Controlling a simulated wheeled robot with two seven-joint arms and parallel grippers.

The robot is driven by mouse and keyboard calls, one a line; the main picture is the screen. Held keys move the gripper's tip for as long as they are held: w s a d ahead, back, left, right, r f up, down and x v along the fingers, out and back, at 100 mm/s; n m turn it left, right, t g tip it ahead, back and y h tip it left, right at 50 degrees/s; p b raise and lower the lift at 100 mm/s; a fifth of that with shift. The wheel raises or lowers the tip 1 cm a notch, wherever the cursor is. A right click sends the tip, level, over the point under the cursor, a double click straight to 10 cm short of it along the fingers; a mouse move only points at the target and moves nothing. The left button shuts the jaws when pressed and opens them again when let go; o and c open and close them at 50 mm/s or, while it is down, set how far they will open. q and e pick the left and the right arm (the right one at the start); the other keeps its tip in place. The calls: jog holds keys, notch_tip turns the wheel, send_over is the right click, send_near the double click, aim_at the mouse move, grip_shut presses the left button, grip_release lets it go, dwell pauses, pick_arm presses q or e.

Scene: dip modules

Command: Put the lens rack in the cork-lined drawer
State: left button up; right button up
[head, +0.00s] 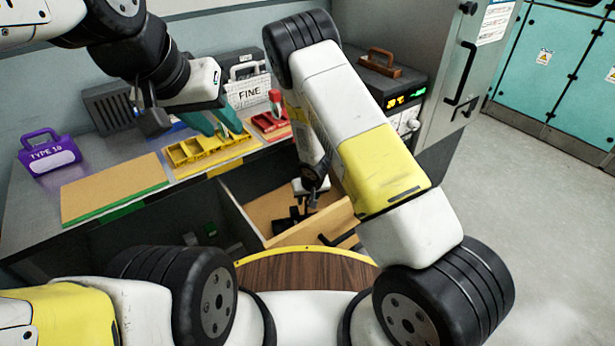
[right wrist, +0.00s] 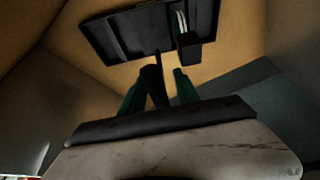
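A black rack (head: 288,222), which I take for the lens rack, lies in the open cork-lined drawer (head: 325,222). In the right wrist view the rack (right wrist: 120,40) is a dark, shallow tray with a raised post and pale strips on its right side. It lies over the cork floor (right wrist: 240,50). My right gripper (right wrist: 167,70) reaches down into the drawer. Its green-backed fingers are apart, with a gap between the tips, close to the rack's near edge; contact is unclear. My left gripper (head: 225,132) has teal fingers apart above the yellow tray, seemingly empty.
The yellow compartment tray (head: 185,155), a red tray (head: 268,125), a cork board (head: 115,190) and a purple TYPE 10 holder (head: 48,155) sit on the bench. A FINE sign (head: 248,92) stands behind. The drawer's walls are close around my right gripper.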

jog(key=shift+r, duration=0.15)
jog(key=v, duration=1.1)
jog(key=shift+s+r, duration=0.25)
jog(key=s+d+r+m, duration=0.1)
jog(key=s+d+r, duration=0.15)
jog(key=r, duration=0.45)
jog(key=s+d+r+m+t, duration=0.1)
jog(key=d+r, duration=0.2)
jog(key=r, duration=0.5)
jog(key=s+d+r, duration=0.1)
jog(key=d+r, duration=0.2)
jog(key=r, duration=0.4)
jog(key=s+d+r, duration=0.2)
jog(key=s+r, duration=0.4)
jog(key=s, duration=0.3)
jog(key=s+d+r+t+y, duration=0.1)
jog(key=s+d+r, duration=0.1)
jog(key=s+r, duration=0.5)
jog(key=shift+s+d, duration=0.25)
jog(key=shift+s, duration=1)
